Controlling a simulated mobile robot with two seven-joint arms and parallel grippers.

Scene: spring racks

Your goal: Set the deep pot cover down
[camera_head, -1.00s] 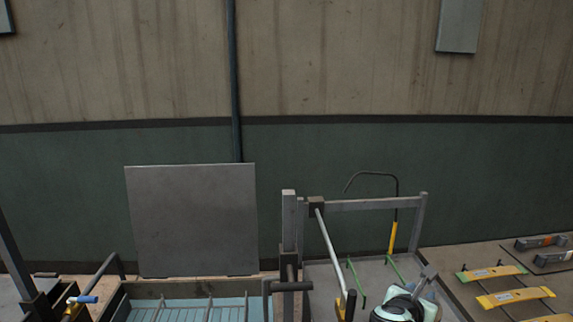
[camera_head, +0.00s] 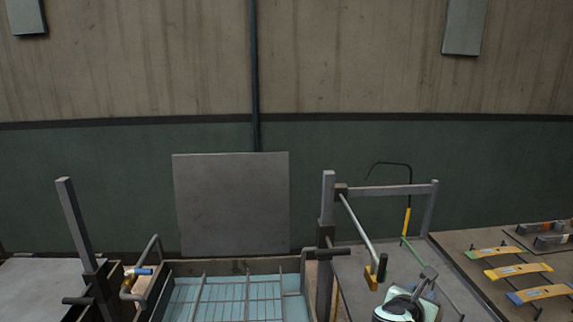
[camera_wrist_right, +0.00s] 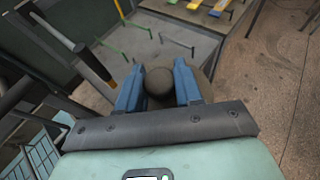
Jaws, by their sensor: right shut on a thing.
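In the right wrist view, the blue fingers of my right gripper (camera_wrist_right: 158,88) are closed on both sides of a dark round knob (camera_wrist_right: 158,80). A dark rounded edge shows behind the fingers; I take this to be the deep pot cover, mostly hidden by the gripper. In the head view my right wrist (camera_head: 402,307) is at the bottom edge, right of the teal basin; the cover is not clear there. No pot can be made out below it. My left gripper is not in view.
A teal basin (camera_head: 182,298) with wire racks lies at the bottom centre, with a grey upright panel (camera_head: 231,205) behind it. A post frame (camera_head: 327,205) with a slanted bar (camera_head: 358,228) stands near my right wrist. Coloured leaf springs (camera_head: 519,271) lie at the right.

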